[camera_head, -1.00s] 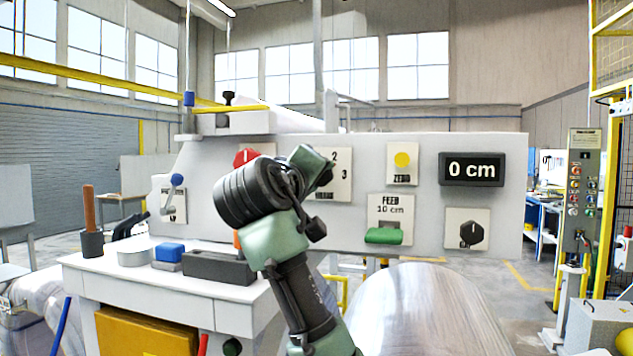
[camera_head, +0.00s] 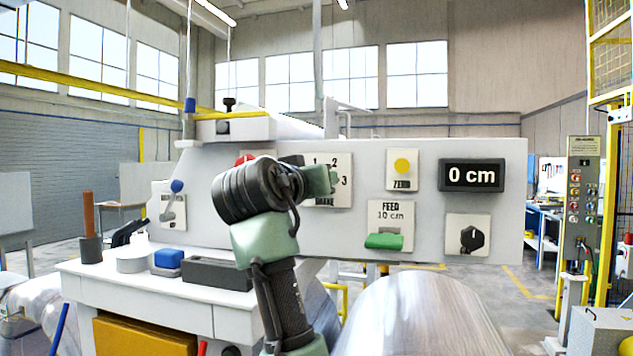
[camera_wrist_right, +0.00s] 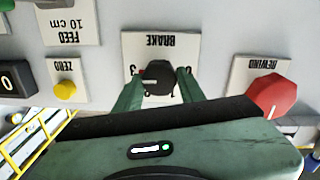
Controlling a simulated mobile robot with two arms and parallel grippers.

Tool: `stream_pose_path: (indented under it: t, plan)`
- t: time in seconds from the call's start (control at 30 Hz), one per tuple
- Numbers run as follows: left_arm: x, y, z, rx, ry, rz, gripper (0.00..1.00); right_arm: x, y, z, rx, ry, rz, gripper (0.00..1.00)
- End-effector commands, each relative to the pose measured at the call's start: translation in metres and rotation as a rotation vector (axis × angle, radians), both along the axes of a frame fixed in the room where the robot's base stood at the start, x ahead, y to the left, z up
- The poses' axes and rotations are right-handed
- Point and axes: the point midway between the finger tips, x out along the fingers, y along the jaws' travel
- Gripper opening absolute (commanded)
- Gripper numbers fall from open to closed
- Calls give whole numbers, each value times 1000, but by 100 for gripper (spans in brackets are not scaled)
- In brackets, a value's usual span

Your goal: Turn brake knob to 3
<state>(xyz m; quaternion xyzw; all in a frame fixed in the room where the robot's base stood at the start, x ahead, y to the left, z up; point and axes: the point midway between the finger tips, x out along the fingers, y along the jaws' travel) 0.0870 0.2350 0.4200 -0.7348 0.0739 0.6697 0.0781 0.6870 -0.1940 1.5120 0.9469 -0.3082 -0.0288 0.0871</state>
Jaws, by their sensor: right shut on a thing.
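The brake plate (camera_head: 340,196) is a pale square with 1, 2 and 3 on the grey panel. It also shows upside down in the right wrist view (camera_wrist_right: 160,45). The black brake knob (camera_wrist_right: 158,81) sits between the two green fingers of my right gripper (camera_wrist_right: 157,88), which is shut on it. In the head view my right gripper (camera_head: 328,180) covers the knob. My left gripper is not in view.
The red rewind knob (camera_wrist_right: 276,94) and yellow zero button (camera_wrist_right: 66,90) flank the brake plate. The green feed button (camera_head: 384,241), black rotary knob (camera_head: 472,238) and display (camera_head: 471,175) reading 0 cm are further right. A white bench (camera_head: 150,283) stands below left.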

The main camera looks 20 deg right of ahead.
Motion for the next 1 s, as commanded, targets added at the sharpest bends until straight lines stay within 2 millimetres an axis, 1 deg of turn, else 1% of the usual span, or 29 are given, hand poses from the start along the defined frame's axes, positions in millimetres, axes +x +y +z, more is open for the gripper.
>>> stream_pose_path:
  t: [0.03,0.6,0.63,0.7,1.0]
  plan:
    - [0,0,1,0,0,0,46,-1,0,5,4,-17,0,0]
    - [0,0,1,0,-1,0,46,-1,0,5,29,-36,1,0]
    - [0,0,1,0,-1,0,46,-1,0,5,29,-36,1,45]
    - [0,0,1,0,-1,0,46,-1,0,5,30,-34,1,61]
    - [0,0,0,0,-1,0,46,-1,0,2,32,-28,1,61]
